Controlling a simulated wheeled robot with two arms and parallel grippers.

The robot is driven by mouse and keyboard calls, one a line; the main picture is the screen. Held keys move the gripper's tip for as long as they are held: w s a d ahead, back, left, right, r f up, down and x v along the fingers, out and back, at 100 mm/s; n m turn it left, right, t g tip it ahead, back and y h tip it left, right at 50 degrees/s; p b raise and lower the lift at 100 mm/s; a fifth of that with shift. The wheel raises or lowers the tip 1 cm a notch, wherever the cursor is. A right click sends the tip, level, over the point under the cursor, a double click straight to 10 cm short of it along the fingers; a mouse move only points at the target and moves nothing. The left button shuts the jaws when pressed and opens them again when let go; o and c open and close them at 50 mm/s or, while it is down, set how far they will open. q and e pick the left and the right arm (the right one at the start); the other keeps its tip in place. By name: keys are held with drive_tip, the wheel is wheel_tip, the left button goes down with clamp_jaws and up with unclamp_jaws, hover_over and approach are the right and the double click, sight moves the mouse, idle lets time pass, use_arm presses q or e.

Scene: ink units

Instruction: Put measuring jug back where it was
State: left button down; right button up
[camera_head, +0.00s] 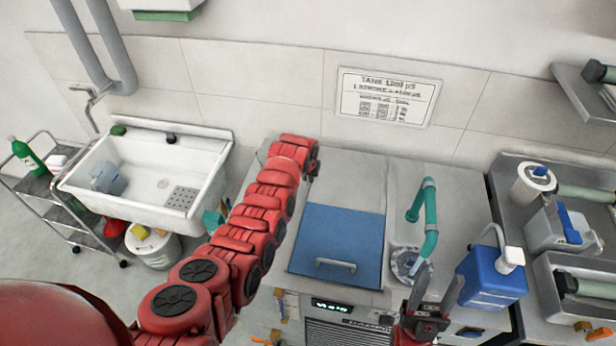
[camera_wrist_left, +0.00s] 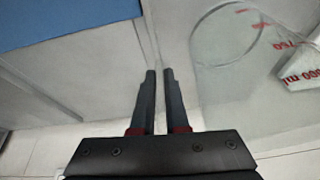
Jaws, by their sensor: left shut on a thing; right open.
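The measuring jug (camera_wrist_left: 225,65) is clear with red markings. In the left wrist view it fills the right side, right beside my left fingers. My left gripper (camera_wrist_left: 158,74) has its fingers almost together with a thin gap, shut on the jug; the exact grip point is unclear. In the head view my left arm reaches to the back left of the counter, and its fingers are hidden there. I cannot clearly make out the jug in that view. My right gripper (camera_head: 433,293) is open and empty near the counter's front, left of the blue canister.
A blue lid (camera_head: 340,240) with a handle lies on the counter. A teal tap (camera_head: 427,215) and the blue canister (camera_head: 488,279) stand to its right. A white sink (camera_head: 210,160) is at left, beside a trolley (camera_head: 45,205). Steel trays hold items at right.

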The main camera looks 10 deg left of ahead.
use_arm(q)
drive_tip(key=c, duration=0.9)
unclamp_jaws()
drive_tip(key=shift+r+p, duration=0.2)
drive_tip(key=shift+p, duration=0.1)
drive_tip(key=shift+s+r+b, duration=0.2)
drive_tip(key=shift+r+b, duration=0.2)
drive_tip(key=shift+r, duration=0.3)
drive_tip(key=shift+b+v, duration=1.7)
drive_tip(key=shift+v, duration=3.45)
drive_tip(key=shift+s+f, duration=0.1)
drive_tip(key=shift+s, duration=0.1)
